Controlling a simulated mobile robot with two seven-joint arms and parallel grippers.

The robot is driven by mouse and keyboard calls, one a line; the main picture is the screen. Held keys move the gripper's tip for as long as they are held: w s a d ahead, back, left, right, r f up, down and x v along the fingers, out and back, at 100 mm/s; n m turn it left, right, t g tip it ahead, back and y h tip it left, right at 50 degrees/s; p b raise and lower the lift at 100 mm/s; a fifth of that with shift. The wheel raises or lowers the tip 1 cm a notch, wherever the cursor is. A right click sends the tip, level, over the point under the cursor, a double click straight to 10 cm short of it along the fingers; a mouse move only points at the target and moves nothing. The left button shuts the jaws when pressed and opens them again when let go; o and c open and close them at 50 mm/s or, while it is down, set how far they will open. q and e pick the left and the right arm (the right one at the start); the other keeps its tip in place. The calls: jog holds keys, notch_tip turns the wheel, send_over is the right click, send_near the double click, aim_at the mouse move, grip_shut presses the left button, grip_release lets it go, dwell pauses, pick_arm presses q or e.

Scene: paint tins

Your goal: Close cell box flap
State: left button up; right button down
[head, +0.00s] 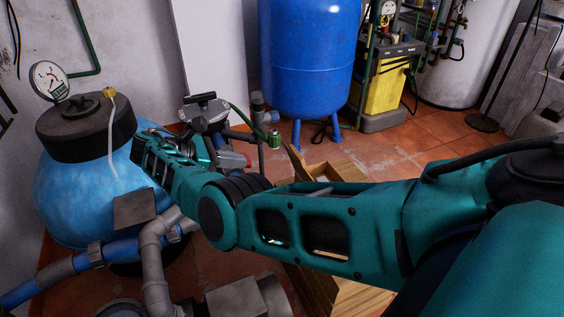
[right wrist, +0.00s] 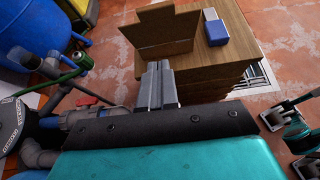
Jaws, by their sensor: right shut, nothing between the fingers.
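The cell box appears to be the small brown box standing on a wooden block. Its brown flap (right wrist: 168,30) stands raised in the right wrist view, with a notched top edge. In the head view only a brown edge (head: 298,162) shows behind my right arm; most of the box is hidden. My right gripper (right wrist: 158,72) is shut and empty, its grey fingers pointing toward the flap's lower side. Whether the fingertips touch the box is unclear. The right gripper's fingers cannot be made out in the head view. My left gripper cannot be made out.
A blue tank (head: 308,60) and yellow unit (head: 385,85) stand behind.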

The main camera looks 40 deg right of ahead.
send_near(295, 156)
jog(key=s+d+f, duration=0.1)
jog(key=d+f, duration=0.3)
jog(key=shift+s+d+r+b, duration=0.25)
jog(key=shift+d+r+b, duration=0.05)
jog(key=shift+d+r, duration=0.15)
jog(key=shift+r, duration=0.1)
